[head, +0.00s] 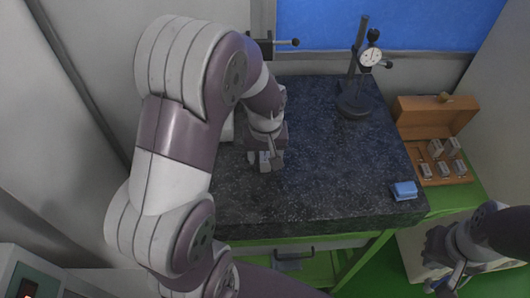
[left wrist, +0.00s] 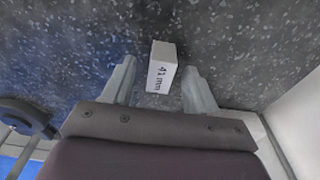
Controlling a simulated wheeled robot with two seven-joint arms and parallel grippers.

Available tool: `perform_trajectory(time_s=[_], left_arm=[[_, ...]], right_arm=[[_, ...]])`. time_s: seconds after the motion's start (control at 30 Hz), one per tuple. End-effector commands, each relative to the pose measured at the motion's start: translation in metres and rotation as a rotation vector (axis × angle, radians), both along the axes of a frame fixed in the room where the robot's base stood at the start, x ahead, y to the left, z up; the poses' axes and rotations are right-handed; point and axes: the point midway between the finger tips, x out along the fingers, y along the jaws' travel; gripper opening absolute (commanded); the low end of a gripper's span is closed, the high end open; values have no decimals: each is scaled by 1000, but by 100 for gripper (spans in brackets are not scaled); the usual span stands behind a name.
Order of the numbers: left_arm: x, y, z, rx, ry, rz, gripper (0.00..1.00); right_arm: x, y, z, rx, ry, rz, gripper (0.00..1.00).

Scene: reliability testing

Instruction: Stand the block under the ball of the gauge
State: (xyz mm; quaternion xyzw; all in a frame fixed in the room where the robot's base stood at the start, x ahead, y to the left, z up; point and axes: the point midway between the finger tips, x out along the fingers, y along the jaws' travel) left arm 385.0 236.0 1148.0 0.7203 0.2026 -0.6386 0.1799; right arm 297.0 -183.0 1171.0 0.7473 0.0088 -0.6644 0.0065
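A pale grey block marked "41 mm" (left wrist: 162,68) is on the dark stone plate, between the fingers of my left gripper (left wrist: 160,88). A gap shows on each side of the block, so the left gripper is open around it. In the head view the left gripper (head: 265,161) is over the plate's left part, with the block partly hidden. The gauge (head: 369,57) has a white dial on a black stand (head: 353,106) at the plate's back right; its ball is too small to make out. My right gripper (head: 447,276) is at the lower right, away from the plate; its opening is unclear.
The speckled stone plate (head: 330,180) is mostly clear between the block and the gauge. A folded blue cloth (head: 404,190) lies near its front right corner. An open wooden case (head: 428,116) with several metal blocks stands to the right. A blue panel (head: 400,22) is behind.

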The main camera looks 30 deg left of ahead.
Motion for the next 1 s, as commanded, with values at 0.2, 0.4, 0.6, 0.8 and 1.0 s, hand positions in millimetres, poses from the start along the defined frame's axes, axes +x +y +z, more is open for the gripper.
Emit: perform_trajectory(time_s=[0.2,0.4,0.6,0.8,1.0], left_arm=[[-1,0,-1,0,2,0,57],[-2,-1,22,1,-6,0,57],[-7,-5,77,1,-9,0,57],[-13,-8,122,0,0,-1,57],[-14,-9,127,0,1,-1,57]], right_arm=[[0,0,0,0,0,0,0],[0,0,-7,0,0,0,0],[0,0,-18,0,0,0,0],[0,0,-6,0,0,0,0],[0,0,-5,0,0,0,0]])
